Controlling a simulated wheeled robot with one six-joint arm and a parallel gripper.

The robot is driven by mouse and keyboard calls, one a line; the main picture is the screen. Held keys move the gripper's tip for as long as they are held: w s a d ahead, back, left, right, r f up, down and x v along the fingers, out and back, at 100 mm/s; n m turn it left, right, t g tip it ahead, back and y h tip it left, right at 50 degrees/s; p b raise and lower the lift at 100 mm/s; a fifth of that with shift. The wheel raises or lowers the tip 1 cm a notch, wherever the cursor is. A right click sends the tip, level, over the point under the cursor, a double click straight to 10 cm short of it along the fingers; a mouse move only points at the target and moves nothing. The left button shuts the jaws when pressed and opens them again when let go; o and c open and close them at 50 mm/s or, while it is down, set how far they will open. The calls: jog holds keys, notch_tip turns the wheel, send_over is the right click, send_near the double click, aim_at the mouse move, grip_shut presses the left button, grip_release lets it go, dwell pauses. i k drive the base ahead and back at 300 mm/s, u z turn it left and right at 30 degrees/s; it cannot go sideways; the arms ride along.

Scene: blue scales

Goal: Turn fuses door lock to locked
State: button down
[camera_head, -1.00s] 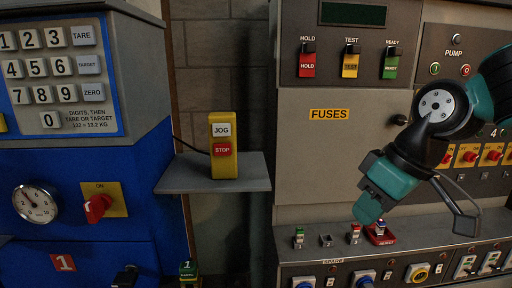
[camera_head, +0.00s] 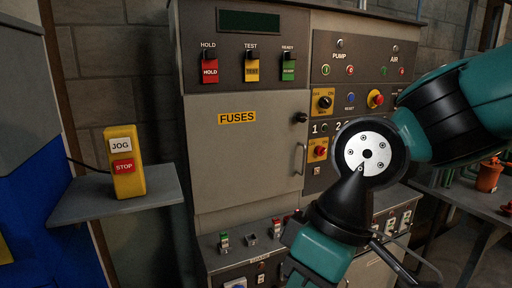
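The fuses door (camera_head: 240,155) is a grey cabinet panel with a yellow FUSES label (camera_head: 237,118). It looks shut. Its lock is a small dark round knob (camera_head: 300,118) at the upper right edge of the door; its turn position is too small to tell. A thin door handle (camera_head: 300,158) sits below the knob. My teal and black arm is at the right, with its end pointing down in front of the lower cabinet, below and right of the lock. My gripper's fingertips are cut off by the lower picture edge, so its opening does not show.
A yellow JOG/STOP box (camera_head: 124,163) stands on a grey shelf (camera_head: 115,199) at the left. A sloped console (camera_head: 230,262) with switches juts out below the door. Pump and air controls (camera_head: 365,70) are at the right. A bench (camera_head: 475,200) stands at far right.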

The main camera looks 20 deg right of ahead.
aim_at(301, 117)
jog(key=z, duration=0.05)
jog(key=k, duration=0.35)
jog(key=z, duration=0.2)
jog(key=i, duration=0.7)
jog(key=z, duration=0.95)
jog(key=i, duration=0.3)
jog(key=z, duration=0.3)
